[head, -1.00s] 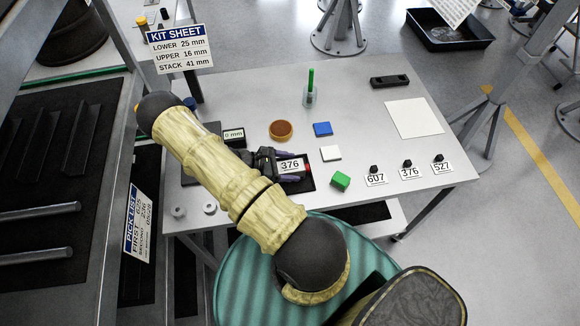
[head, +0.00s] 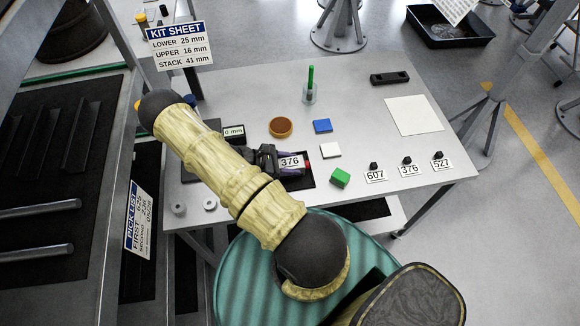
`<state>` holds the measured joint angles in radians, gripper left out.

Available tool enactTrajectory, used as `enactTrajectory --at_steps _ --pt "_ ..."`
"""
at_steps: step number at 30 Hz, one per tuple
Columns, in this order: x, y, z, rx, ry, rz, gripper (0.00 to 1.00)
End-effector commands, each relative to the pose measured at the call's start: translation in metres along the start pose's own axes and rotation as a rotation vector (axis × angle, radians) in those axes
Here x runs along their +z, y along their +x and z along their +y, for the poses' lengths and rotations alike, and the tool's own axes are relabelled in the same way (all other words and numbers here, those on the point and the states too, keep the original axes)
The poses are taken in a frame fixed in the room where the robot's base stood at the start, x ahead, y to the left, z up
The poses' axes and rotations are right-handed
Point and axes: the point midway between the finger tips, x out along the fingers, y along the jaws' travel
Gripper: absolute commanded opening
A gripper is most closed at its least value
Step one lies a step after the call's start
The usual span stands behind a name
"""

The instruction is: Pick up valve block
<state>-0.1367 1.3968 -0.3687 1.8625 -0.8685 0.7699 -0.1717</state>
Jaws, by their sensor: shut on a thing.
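The valve block looks to be the dark piece with a white 376 label (head: 291,161) and a red end (head: 307,164), over a black mat (head: 301,184) near the table's front middle. My gripper (head: 283,162) reaches it from the left, with dark and purplish fingers around it, and is shut on it. My forearm and the fingers hide much of the block. I cannot tell whether it is clear of the mat.
On the white table (head: 350,105) stand a brown round dish (head: 281,127), a blue block (head: 322,127), a white block (head: 330,150), a green block (head: 340,177) and a clear holder with a green stick (head: 310,90). Number tags (head: 407,171) stand right.

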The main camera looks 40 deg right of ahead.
Motion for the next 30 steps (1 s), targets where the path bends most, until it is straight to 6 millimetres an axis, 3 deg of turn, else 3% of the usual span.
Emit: enactTrajectory --at_steps 13,30 --pt "0.012 -0.006 0.001 0.001 0.003 -0.001 0.05" --pt "0.083 -0.040 0.000 0.000 0.002 0.000 0.05"
